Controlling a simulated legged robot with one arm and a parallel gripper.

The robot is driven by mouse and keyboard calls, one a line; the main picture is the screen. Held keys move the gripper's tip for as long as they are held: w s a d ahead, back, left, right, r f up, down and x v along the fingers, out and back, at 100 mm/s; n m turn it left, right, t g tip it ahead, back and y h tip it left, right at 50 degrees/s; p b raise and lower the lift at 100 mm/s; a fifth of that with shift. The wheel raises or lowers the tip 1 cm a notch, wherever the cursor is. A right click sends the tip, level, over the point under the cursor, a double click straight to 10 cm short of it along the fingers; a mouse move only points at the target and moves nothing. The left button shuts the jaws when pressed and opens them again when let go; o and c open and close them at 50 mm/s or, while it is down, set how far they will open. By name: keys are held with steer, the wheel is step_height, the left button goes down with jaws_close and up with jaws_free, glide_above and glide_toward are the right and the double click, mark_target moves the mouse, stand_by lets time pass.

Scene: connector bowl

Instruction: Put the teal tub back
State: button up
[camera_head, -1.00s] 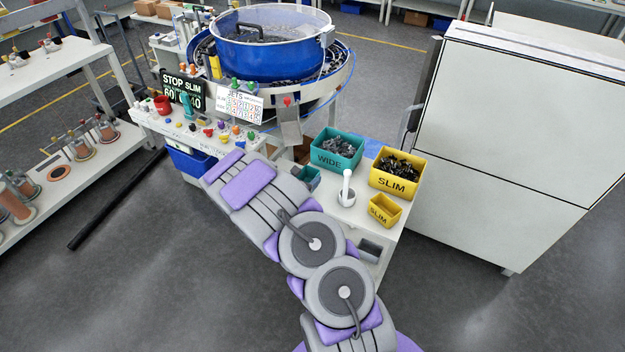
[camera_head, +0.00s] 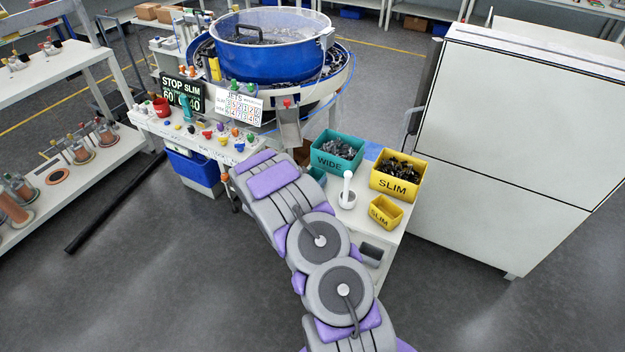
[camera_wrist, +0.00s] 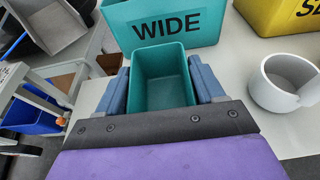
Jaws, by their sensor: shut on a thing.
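The small teal tub (camera_wrist: 161,73) is between the two blue-grey fingers of my gripper (camera_wrist: 160,88) in the wrist view. My gripper is shut on it. The tub looks upright, and its visible inside is empty. In the head view only a bit of the tub (camera_head: 318,175) shows past my arm, and my gripper is hidden there. The large teal bin marked WIDE (camera_head: 337,140) stands just beyond the tub; it also shows in the wrist view (camera_wrist: 205,22). I cannot tell whether the tub touches the table.
A large yellow SLIM bin (camera_head: 392,184) and small yellow SLIM tub (camera_head: 383,213) are farther right on the white table (camera_head: 385,240). A metal chute (camera_head: 288,130) is at the left. Some bare tabletop surrounds the tub.

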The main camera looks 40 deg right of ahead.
steer(key=o, duration=1.1)
steer(key=shift+c, duration=0.2)
steer(key=shift+a, duration=0.1)
steer(key=p+v, duration=0.2)
steer(key=v, duration=1)
steer(key=s+d+r+m+g+h, duration=0.1)
steer(key=s+d+r+m+g, duration=0.2)
steer(key=r, duration=0.5)
steer(key=s+a+r+m+g+y, duration=0.2)
steer(key=s+r+m+g, duration=0.4)
steer(key=s+r+m, duration=0.9)
steer(key=s+a+m+t+y, duration=0.1)
steer(key=s+a+m+y, duration=0.1)
steer(key=s+a+y, duration=0.4)
steer(key=s+a+r+m+y, duration=0.1)
steer(key=s+a+y, duration=0.5)
steer(key=s+a, duration=0.8)
steer(key=a+m, duration=0.1)
steer(key=a, duration=0.5)
steer(key=shift+a+m+t+y, duration=0.3)
steer(key=shift+a+t, duration=0.05)
steer(key=shift+t, duration=0.05)
steer(key=shift+s, duration=0.1)
